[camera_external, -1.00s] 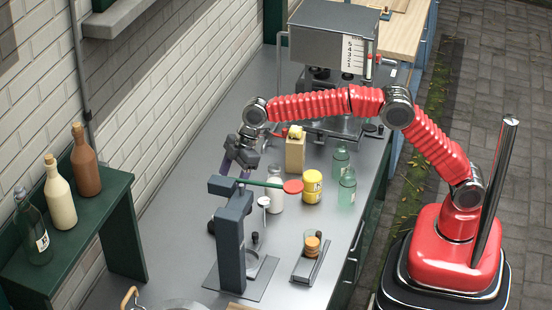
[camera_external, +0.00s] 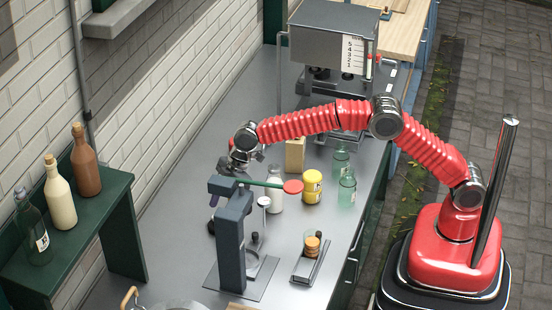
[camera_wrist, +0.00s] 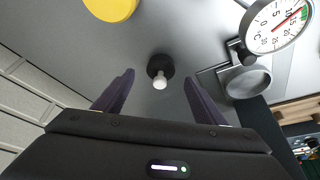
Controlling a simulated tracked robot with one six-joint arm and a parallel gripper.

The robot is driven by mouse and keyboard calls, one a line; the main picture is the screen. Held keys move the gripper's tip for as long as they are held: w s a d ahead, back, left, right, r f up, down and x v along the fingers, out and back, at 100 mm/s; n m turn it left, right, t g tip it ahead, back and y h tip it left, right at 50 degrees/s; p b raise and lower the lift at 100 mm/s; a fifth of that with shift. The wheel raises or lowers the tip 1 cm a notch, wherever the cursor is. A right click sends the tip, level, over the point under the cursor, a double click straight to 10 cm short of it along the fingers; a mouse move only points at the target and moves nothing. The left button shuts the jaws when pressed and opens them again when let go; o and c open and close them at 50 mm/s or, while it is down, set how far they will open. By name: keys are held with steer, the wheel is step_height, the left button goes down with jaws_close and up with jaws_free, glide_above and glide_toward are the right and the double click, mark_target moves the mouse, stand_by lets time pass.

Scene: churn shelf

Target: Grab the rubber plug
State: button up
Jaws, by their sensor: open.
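In the wrist view a small dark round thing with a white knob on top (camera_wrist: 160,70), which looks like the rubber plug, stands on the grey counter. It lies just beyond and between my two purple fingertips, near the middle of the gap. My gripper (camera_wrist: 157,88) is open, with nothing between its fingers. In the external view my gripper (camera_external: 222,194) hangs above the counter near the wall side, behind the grey stand. The stand and the wrist hide parts of it there. I cannot clearly make out the plug in that view.
A dial thermometer (camera_wrist: 276,24) and a ring (camera_wrist: 248,82) lie to the right in the wrist view.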

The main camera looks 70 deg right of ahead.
steer(key=shift+x, duration=2.35)
steer(key=shift+a, duration=0.1)
steer(key=shift+c, duration=0.4)
steer(key=c, duration=1)
